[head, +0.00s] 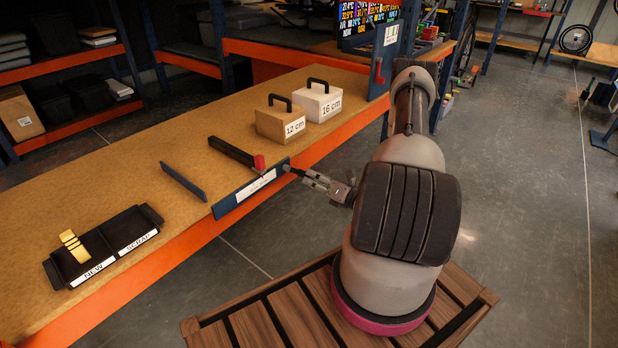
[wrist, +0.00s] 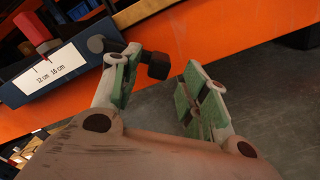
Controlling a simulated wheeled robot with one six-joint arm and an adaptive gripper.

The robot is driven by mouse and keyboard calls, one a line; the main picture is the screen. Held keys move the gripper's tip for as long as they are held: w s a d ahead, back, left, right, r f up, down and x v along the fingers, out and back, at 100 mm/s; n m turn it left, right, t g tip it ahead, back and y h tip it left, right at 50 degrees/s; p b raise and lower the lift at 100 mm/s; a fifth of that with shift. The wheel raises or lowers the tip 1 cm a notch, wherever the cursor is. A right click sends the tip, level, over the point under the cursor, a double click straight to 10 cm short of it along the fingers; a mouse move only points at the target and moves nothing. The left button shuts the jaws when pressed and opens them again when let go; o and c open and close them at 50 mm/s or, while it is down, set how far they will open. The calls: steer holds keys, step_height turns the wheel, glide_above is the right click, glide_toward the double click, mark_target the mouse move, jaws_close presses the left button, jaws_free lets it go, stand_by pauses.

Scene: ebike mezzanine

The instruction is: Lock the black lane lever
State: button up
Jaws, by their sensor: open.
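The black lane lever (wrist: 157,66) sticks out from the front of a blue plate (wrist: 62,72) labelled "12 cm 16 cm". In the wrist view its round pivot is at the plate's end and its dark knob shows between my finger tips, close to the left finger. The lever looks small and dark in the head view (head: 287,168), partly hidden by my gripper. My gripper (wrist: 168,85) is open, with its tips at the knob; I cannot tell whether the left finger touches it. A red pointer (head: 259,162) stands above the plate, at the end of a black bar (head: 231,151).
On the bench (head: 130,170) stand a 12 cm box (head: 280,124) and a 16 cm box (head: 318,102) with handles. A black tray (head: 105,245) marked NEW and SCRAP holds a yellow piece (head: 74,246). A blue rail (head: 183,181) stands left of the bar. The orange bench edge is close below my gripper.

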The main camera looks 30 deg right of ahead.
mark_target(308, 176)
steer(key=shift+x, duration=1.55)
jaws_close()
